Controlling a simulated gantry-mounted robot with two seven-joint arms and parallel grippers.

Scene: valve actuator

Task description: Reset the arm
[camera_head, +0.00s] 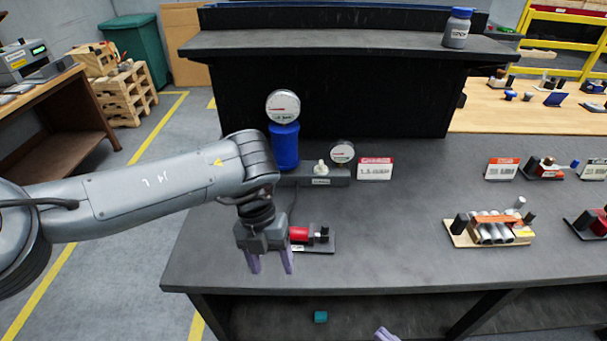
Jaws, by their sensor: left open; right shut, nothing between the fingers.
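My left arm reaches in from the left, and my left gripper (270,264) hangs fingers down over the front part of the dark bench (390,245). Its two purple fingers are apart with nothing between them. Behind and right of it is a small device with a red cylinder (299,235) on a dark base, partly hidden by the gripper. Only the purple fingertips of my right gripper (385,334) show at the bottom edge; they are together and hold nothing visible.
A blue cylinder (284,150) with a gauge (283,106) stands behind my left arm, beside a valve block (318,174) with a smaller gauge (342,152). A bottle (457,28) stands on the raised shelf. The bench's middle front is clear.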

